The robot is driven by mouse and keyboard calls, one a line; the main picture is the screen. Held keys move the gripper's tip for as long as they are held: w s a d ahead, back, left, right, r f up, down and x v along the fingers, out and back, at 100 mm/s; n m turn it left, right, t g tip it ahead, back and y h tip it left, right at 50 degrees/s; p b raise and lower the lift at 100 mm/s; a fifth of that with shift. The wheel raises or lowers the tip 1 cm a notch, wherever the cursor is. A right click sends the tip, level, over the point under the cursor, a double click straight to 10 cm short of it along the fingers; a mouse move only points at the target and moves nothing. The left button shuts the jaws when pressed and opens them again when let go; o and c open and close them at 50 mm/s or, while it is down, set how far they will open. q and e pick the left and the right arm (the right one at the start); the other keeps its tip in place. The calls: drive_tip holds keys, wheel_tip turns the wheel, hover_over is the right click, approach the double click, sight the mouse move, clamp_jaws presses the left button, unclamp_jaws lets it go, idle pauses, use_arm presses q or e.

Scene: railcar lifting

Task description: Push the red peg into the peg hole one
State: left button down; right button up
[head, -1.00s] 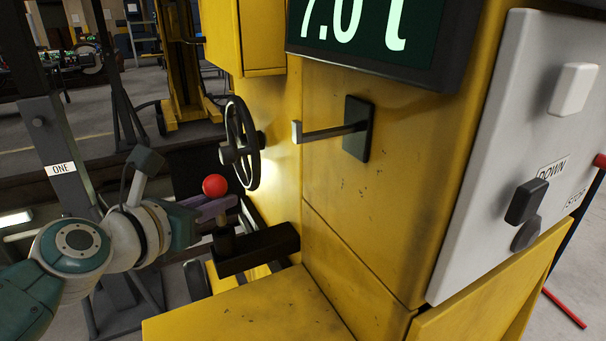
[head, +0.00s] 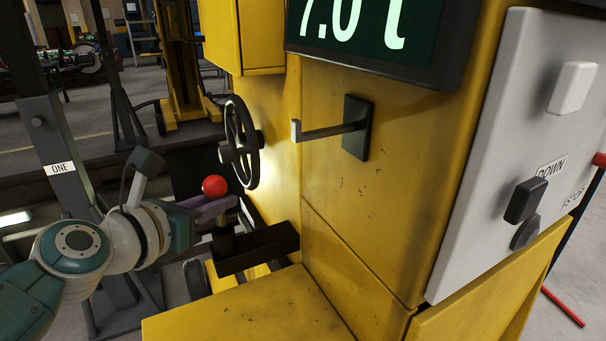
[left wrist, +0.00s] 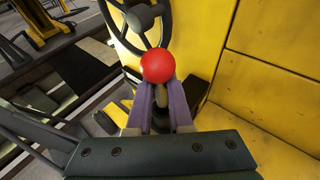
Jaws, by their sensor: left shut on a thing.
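The red peg (head: 214,185) has a round red knob on top. My left gripper (head: 212,208) is shut on it just below the knob, with its purple fingers. In the left wrist view the red knob (left wrist: 158,66) sits at the tips of the two fingers (left wrist: 162,98). A brownish shaft (head: 223,241) shows below the fingers at a dark bracket (head: 262,247) on the yellow column; I cannot tell how far it sits in the bracket. A grey post (head: 48,135) with a "ONE" label stands at the left. My right gripper is not in view.
A dark handwheel (head: 240,142) is close behind the red knob. A hook (head: 325,132) sticks out from the yellow column (head: 370,215). A grey control panel (head: 490,170) is at the right. A yellow ledge (head: 245,315) lies below.

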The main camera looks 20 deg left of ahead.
sight(218, 225)
use_arm(q)
drive_tip(key=shift+f+b, duration=1.85)
drive_tip(key=shift+f, duration=0.3)
drive_tip(key=c, duration=0.7)
unclamp_jaws()
drive_tip(key=shift+c, duration=0.2)
drive_tip(key=shift+s, duration=0.1)
drive_tip(key=shift+s+r+p, duration=0.2)
drive_tip(key=shift+s+p, duration=0.1)
drive_tip(key=shift+s, duration=0.05)
drive_tip(key=p+v, duration=0.2)
drive_tip(key=v, duration=0.7)
